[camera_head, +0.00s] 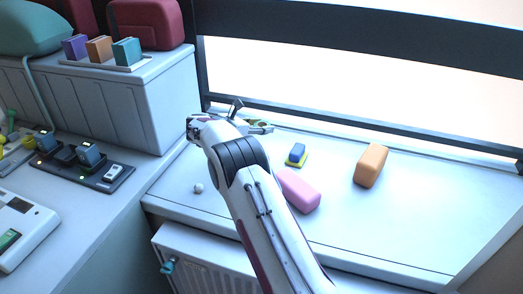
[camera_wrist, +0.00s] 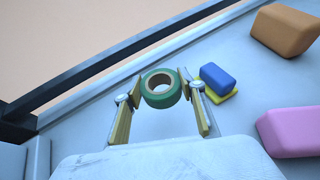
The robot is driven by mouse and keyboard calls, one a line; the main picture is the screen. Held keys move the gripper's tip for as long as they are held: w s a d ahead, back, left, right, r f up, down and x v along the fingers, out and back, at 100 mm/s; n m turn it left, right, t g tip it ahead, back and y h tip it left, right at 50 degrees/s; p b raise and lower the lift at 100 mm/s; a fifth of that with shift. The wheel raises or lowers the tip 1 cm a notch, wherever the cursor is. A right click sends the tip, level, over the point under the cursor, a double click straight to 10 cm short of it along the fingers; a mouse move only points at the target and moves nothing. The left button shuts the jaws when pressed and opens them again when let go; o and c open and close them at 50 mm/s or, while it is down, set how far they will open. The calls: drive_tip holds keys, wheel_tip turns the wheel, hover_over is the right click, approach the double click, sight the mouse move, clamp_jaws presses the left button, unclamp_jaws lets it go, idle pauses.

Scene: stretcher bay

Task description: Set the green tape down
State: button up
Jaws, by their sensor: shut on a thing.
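The green tape (camera_wrist: 161,100) is a short green roll with a pale inner core and an open hole. My gripper (camera_wrist: 161,87) is shut on it, one finger on each side, in the wrist view. In the head view my gripper (camera_head: 254,122) is at the back left of the white bench top, and only a sliver of green shows between its fingers. The tape is over the bench near the window rail. I cannot tell whether it touches the surface.
Just right of the tape, a blue block (camera_wrist: 217,78) sits on a yellow pad (camera_wrist: 222,97). A pink block (camera_head: 298,190) and an orange block (camera_head: 371,165) lie farther right. A dark rail (camera_head: 330,137) runs behind. The bench's right front (camera_head: 410,230) is clear.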

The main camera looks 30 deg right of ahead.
drive_tip(key=shift+f, duration=2.85)
drive_tip(key=shift+f, duration=1.85)
drive_tip(key=shift+f, duration=0.1)
drive_tip(key=o, duration=0.9)
drive_tip(key=shift+o, duration=0.2)
drive_tip(key=shift+s+a+r, duration=0.1)
drive_tip(key=shift+a+r, duration=0.2)
drive_tip(key=shift+a, duration=0.15)
drive_tip(key=v, duration=1.1)
